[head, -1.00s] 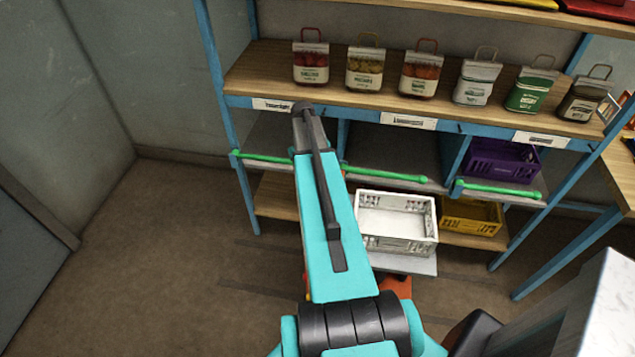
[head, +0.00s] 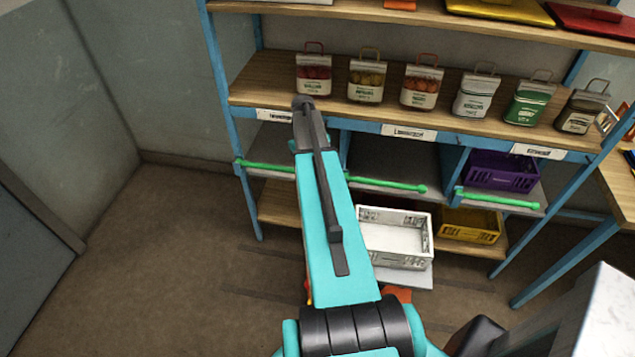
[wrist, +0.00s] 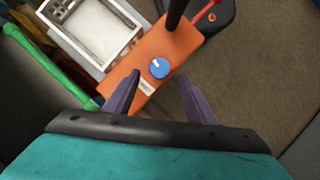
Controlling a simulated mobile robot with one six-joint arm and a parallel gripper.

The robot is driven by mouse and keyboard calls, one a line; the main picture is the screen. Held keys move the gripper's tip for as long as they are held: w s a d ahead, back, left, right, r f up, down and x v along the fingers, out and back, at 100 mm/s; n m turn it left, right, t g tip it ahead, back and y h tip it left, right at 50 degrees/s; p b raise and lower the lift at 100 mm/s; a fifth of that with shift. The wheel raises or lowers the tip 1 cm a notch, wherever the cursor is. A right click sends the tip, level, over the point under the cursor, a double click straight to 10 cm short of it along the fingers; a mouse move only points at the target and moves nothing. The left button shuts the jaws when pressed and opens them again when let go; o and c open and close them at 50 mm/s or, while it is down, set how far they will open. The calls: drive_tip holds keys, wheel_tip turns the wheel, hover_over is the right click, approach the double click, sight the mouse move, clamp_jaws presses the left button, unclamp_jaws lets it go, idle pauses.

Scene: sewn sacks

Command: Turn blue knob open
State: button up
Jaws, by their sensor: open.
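The blue knob (wrist: 159,68) shows in the wrist view as a small round dial with a white mark, set on the face of an orange box (wrist: 172,47). My gripper (wrist: 158,88) is open, with its two purple fingers apart on either side below the knob in the picture. Nothing is held between the fingers. I cannot tell how far the fingertips are from the knob. In the head view my arm hides most of the orange box (head: 398,293), and the knob is not visible there.
A white crate (head: 428,222) stands low in front of the shelf; it also shows in the wrist view (wrist: 72,40). Green bars (head: 388,186) run along the shelf front. Purple (head: 502,178) and yellow crates (head: 470,232) sit at right. Floor at left is clear.

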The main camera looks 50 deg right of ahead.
drive_tip(key=shift+v, duration=0.75)
drive_tip(key=s+a+f+n+g+b, duration=0.1)
drive_tip(key=a+f+n+g+b, duration=0.3)
drive_tip(key=a+f, duration=1.65)
drive_tip(key=s+a+f+t+h+b, duration=0.1)
drive_tip(key=s+a+f+b, duration=0.5)
drive_tip(key=s+a+f, duration=1)
drive_tip(key=s+a+t, duration=0.1)
drive_tip(key=s+a, duration=0.2)
drive_tip(key=a, duration=0.1)
drive_tip(key=shift+s+f+h, duration=0.35)
drive_tip(key=shift+h, duration=0.05)
